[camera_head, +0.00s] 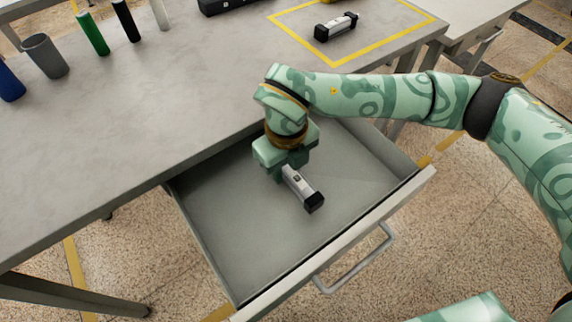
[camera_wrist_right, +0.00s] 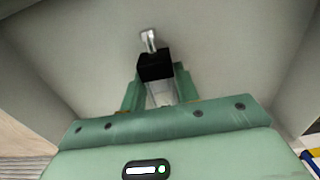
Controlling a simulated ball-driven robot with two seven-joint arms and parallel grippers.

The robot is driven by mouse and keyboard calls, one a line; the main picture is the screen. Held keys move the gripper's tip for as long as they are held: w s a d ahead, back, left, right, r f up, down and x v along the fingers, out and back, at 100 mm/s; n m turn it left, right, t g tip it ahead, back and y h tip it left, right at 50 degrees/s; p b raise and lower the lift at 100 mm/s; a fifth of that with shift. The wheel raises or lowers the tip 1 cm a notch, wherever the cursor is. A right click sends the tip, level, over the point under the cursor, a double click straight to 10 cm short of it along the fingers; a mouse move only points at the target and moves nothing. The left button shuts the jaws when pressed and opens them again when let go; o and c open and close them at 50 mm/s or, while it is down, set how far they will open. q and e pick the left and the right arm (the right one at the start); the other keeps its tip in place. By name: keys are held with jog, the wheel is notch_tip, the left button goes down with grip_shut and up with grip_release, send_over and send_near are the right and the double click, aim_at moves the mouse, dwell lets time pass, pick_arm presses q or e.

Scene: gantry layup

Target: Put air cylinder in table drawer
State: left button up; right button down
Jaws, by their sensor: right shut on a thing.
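A silver air cylinder with a black end block (camera_head: 303,188) is held by my right gripper (camera_head: 285,172), which points down into the open table drawer (camera_head: 235,262). In the right wrist view the fingers of the gripper (camera_wrist_right: 160,95) are on either side of the cylinder's silver body, and its black end (camera_wrist_right: 155,66) and a short silver rod stick out beyond them. The cylinder is over the drawer's grey floor; I cannot tell whether it touches. The gripper hides its other end. My left gripper is out of view.
A second silver and black cylinder (camera_head: 336,26) lies inside a yellow-taped square on the grey table (camera_head: 130,120). Several small cylindrical things, including a grey cup (camera_head: 46,57), stand at the table's back left. The drawer's front handle (camera_head: 355,262) faces the open floor.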

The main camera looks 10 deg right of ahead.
jog(key=shift+f, duration=0.55)
jog(key=c, duration=1)
grip_release()
jog(key=shift+c, duration=0.2)
jog(key=shift+r, duration=0.25)
pick_arm(q)
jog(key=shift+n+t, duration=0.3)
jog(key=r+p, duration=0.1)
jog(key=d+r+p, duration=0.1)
jog(key=p, duration=0.1)
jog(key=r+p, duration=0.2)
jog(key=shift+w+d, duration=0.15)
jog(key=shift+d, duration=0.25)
pick_arm(e)
notch_tip(320, 180, up, 13)
jog(key=shift+f, duration=0.15)
